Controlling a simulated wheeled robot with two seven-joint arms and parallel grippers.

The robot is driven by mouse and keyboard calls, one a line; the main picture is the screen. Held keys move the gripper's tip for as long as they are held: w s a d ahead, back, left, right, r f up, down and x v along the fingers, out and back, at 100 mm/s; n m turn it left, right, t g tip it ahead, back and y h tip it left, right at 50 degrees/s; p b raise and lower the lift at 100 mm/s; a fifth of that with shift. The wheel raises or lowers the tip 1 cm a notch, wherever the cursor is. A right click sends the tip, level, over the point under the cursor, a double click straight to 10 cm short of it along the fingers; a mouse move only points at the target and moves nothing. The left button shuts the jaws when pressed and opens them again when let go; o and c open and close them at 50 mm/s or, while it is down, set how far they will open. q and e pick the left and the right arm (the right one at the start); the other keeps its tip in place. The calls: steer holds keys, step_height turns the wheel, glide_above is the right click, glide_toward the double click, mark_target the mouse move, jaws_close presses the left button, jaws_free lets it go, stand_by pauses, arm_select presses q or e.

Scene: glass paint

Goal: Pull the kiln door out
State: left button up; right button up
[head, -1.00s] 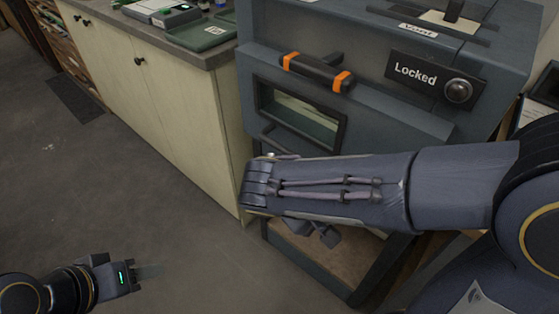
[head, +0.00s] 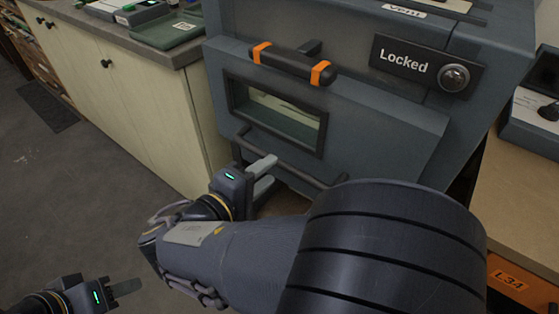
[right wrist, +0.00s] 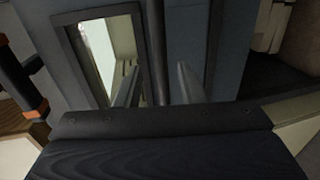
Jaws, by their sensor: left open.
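The grey kiln door (head: 385,135) faces me, with a framed window (head: 278,115) and a dark handle with two orange bands (head: 288,64) above it. The door looks closed. A thin dark bar (head: 300,170) runs along its lower front. My right gripper (head: 268,175) is open just below the window, its fingers pointing at this bar. In the right wrist view the fingers (right wrist: 158,88) are apart, with the dark bar (right wrist: 154,40) between them; contact cannot be told. My left gripper (head: 130,287) is open and empty, low at the left over the floor.
A "Locked" sign with a round knob (head: 454,77) is on the kiln front. A cream cabinet (head: 140,100) stands left of the kiln, with a green tray (head: 168,30) on top. A wooden bench (head: 525,200) is at right.

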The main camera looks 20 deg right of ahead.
mark_target(277, 165)
steer(key=x, duration=0.5)
steer(key=shift+d, duration=0.1)
jaws_close()
